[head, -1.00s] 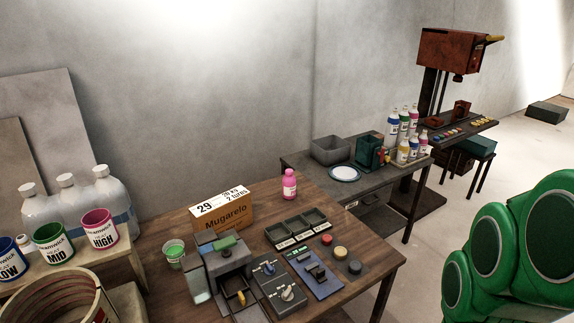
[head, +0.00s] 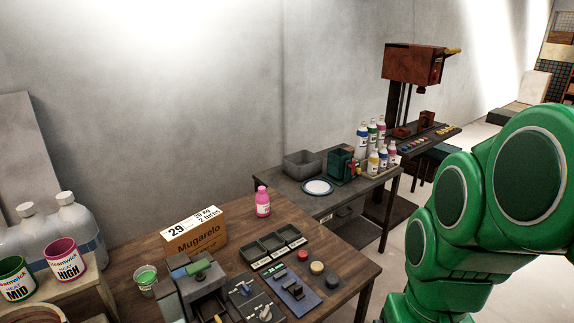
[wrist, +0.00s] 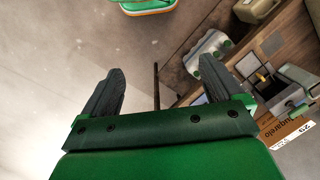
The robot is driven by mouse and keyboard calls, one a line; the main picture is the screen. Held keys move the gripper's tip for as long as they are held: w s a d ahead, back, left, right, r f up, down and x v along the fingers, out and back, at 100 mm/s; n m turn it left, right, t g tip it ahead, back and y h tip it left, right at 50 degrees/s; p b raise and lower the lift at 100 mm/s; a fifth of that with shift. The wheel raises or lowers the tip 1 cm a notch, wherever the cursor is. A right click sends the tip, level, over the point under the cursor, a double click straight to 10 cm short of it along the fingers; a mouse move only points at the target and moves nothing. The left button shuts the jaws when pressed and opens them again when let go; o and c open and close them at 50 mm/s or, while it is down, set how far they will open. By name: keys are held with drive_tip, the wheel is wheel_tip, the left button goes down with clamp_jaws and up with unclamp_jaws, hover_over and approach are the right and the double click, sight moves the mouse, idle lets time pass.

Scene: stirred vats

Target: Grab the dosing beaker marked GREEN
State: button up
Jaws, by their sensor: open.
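A small clear cup with green contents (head: 146,281) stands on the wooden table at the lower left of the head view, left of the cardboard box; I cannot read a GREEN mark on it. My gripper (wrist: 162,68) is open and empty in the wrist view, with its two dark fingers wide apart. It is in the air, with floor and part of the wooden table beyond it. The gripper is not seen in the head view, where only my green arm shows at the right. I cannot make out the cup in the wrist view.
The cardboard box (head: 194,231), a pink bottle (head: 263,202), dark trays (head: 276,243) and control devices crowd the wooden table (head: 335,239). MID (head: 14,279) and HIGH (head: 65,259) buckets stand at left. Several bottles stand on the grey table (head: 287,187) behind.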

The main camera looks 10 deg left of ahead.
drive_tip(key=w+a+r+n+t+y, duration=0.25)
drive_tip(key=w+a, duration=0.75)
drive_tip(key=a, duration=0.5)
drive_tip(key=w+a+r+n+t+y, duration=0.1)
drive_tip(key=w+a+r+t+y, duration=0.25)
drive_tip(key=w+a, duration=0.95)
drive_tip(key=w+a+r+n+t+y, duration=0.25)
drive_tip(key=w+a, duration=0.45)
drive_tip(key=a, duration=1.1)
drive_tip(key=m+t+h, duration=0.3)
drive_tip(key=t+h, duration=0.2)
hover_over(148, 270)
drive_tip(key=s+d, duration=0.1)
drive_tip(key=s, duration=0.3)
wheel_tip(148, 270, down, 9)
drive_tip(key=shift+y, duration=0.25)
drive_tip(key=f, duration=2)
drive_tip(key=shift+w+d+f, duration=0.1)
drive_tip(key=shift+w, duration=0.15)
drive_tip(key=f, duration=0.2)
drive_tip(key=w+f, duration=0.1)
drive_tip(key=shift+w+a+f, duration=0.1)
drive_tip(key=shift+a, duration=0.15)
drive_tip(key=shift+w+a+f, duration=0.25)
drive_tip(key=shift+w, duration=0.4)
